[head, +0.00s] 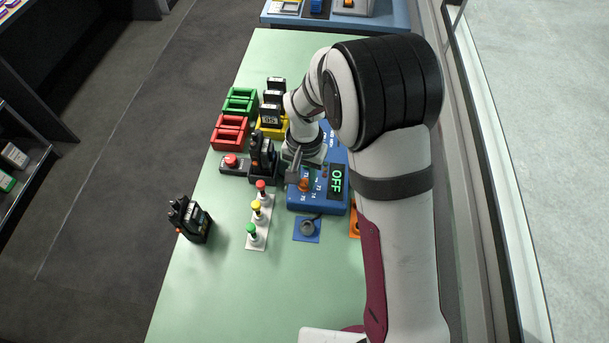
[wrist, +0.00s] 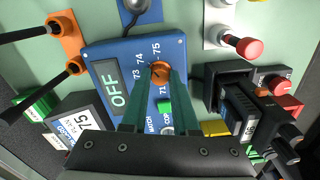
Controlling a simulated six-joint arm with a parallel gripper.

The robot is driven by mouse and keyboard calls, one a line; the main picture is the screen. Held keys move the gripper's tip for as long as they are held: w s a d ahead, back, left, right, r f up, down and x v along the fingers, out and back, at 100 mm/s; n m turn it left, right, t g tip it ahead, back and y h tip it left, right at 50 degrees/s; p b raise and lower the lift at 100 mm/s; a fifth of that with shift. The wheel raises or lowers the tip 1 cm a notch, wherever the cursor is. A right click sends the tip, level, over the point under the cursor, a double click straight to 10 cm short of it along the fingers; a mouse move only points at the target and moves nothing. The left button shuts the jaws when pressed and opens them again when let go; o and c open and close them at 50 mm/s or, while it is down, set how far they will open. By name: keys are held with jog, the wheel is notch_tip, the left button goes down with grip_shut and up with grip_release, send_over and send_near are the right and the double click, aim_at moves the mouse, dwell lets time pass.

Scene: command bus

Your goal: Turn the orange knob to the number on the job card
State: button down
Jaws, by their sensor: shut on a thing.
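The orange knob (wrist: 159,73) sits on a blue control box (wrist: 110,48) among printed numbers including 71, 73, 74 and 75. My gripper (wrist: 158,84) has its two green fingers shut on the knob, one on each side. I cannot tell exactly where the knob's mark points. The box's display (wrist: 118,88) reads OFF. A white card (wrist: 78,130) with a large 75, apparently the job card, stands at the lower left of the wrist view, partly hidden by my gripper. In the head view the knob (head: 304,185) shows just below my gripper; my arm covers part of the box.
A strip of red, yellow and green buttons (head: 257,215) lies left of the box. A red push button (head: 231,161), black radios (head: 194,222) and red (head: 229,133) and green (head: 240,101) trays stand farther left.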

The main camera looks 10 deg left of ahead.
aim_at(305, 182)
jog(key=m, duration=0.6)
jog(key=shift+m, duration=0.3)
dwell(0.5)
jog(key=c, duration=0.7)
grip_release()
notch_tip(305, 182, up, 16)
jog(key=shift+f, duration=0.1)
